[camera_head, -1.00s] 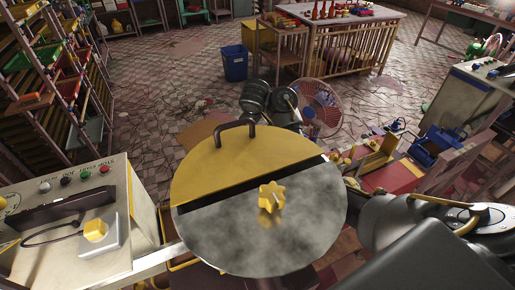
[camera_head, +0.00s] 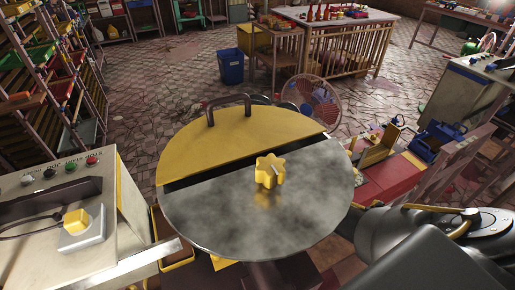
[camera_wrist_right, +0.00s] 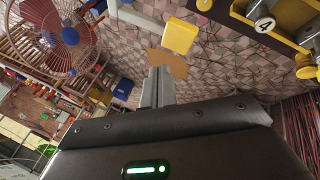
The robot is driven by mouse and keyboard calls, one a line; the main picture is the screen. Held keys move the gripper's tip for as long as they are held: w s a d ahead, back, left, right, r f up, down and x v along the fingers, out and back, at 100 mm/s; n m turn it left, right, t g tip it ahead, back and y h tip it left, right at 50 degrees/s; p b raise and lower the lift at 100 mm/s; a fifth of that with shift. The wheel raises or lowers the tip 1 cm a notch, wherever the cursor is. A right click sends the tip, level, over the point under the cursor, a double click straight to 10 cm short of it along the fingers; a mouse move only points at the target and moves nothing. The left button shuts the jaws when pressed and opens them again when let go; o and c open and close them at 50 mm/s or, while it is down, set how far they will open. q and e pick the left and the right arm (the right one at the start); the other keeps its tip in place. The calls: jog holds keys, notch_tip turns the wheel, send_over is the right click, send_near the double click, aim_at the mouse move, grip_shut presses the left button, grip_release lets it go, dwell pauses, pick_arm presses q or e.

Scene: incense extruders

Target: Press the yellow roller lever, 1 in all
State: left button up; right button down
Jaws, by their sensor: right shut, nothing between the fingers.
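In the right wrist view, a yellow block-like piece (camera_wrist_right: 180,36) lies just beyond and a little right of my right gripper's fingertips (camera_wrist_right: 158,72). It may be the roller end of the lever; I cannot tell for certain. The fingers are together and empty, and a small gap shows between them and the yellow piece in the picture. In the head view my right forearm enters at lower right, and its gripper is hidden behind the round plate (camera_head: 310,205). My left gripper is not in view.
The round plate carries a yellow half-cover with a handle and a yellow star knob (camera_head: 269,170). A control box (camera_head: 40,225) with a yellow knob stands at left. A fan (camera_head: 318,98) and red-and-yellow equipment (camera_head: 385,175) lie beyond.

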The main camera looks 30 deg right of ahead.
jog(key=shift+s+a+f, duration=0.1)
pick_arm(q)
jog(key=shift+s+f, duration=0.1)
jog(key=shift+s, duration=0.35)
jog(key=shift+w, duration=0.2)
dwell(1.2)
pick_arm(e)
jog(key=shift+f, duration=0.2)
jog(key=shift+s+f, duration=0.1)
jog(key=shift+f, duration=0.15)
